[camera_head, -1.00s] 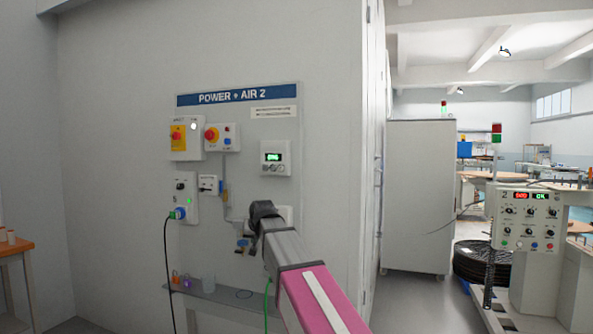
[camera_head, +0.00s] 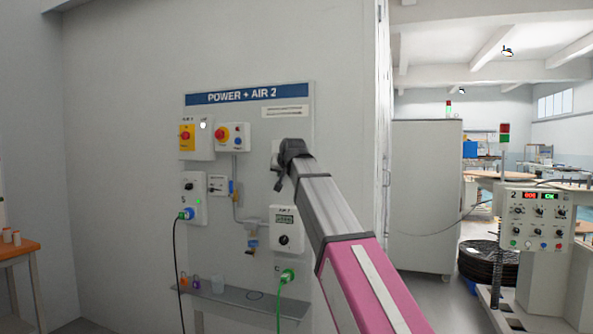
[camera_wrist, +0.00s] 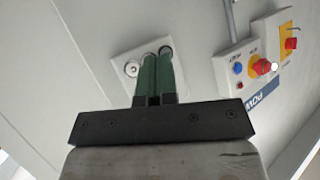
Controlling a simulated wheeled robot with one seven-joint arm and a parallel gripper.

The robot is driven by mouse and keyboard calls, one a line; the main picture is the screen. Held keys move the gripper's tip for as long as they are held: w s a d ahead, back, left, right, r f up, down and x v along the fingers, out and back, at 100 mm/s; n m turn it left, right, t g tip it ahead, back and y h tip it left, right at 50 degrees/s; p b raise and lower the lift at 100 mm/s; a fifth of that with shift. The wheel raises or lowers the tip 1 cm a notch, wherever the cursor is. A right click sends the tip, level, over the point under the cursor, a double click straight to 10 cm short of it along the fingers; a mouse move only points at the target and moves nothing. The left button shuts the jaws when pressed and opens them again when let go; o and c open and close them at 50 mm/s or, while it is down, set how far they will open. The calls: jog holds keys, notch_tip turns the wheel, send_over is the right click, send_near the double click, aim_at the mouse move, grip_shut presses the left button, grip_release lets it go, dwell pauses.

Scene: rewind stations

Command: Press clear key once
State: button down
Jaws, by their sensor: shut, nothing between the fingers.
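A small white box (camera_head: 275,152) on the wall panel is mostly hidden behind my gripper in the head view; only its edge shows. In the wrist view the white box (camera_wrist: 122,52) has a round silver key (camera_wrist: 132,69) left of my fingers and another round part (camera_wrist: 165,50) at their tips. I cannot read any label, so I cannot tell which is the clear key. My gripper (camera_wrist: 156,58) is shut and empty, its green fingers side by side over the box face. Whether the tips touch it I cannot tell. The gripper's dark body (camera_head: 292,160) shows in the head view.
The panel (camera_head: 246,97) reads POWER + AIR 2. Switch boxes with red knobs (camera_head: 186,131) (camera_head: 222,134) are to the left. A display box with a dial (camera_head: 284,240) and a green plug (camera_head: 288,275) sit below. A shelf (camera_head: 240,298) juts out underneath.

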jog(key=shift+w, duration=0.15)
jog(key=w+d, duration=0.3)
jog(key=w, duration=0.5)
dwell(0.5)
jog(key=shift+w, duration=0.15)
dwell(1.7)
jog(key=shift+w+d, duration=0.15)
jog(key=shift+w, duration=0.1)
jog(key=shift+w+d, duration=0.15)
jog(key=shift+w, duration=0.25)
dwell(1.0)
jog(key=shift+s, duration=0.1)
jog(key=shift+s+a, duration=0.3)
jog(key=shift+s, duration=0.4)
jog(key=shift+s+a, duration=0.3)
jog(key=shift+s, duration=0.5)
jog(key=shift+s+a, duration=0.25)
jog(key=shift+s, duration=0.5)
jog(key=shift+s+a, duration=0.3)
jog(key=shift+s, duration=0.5)
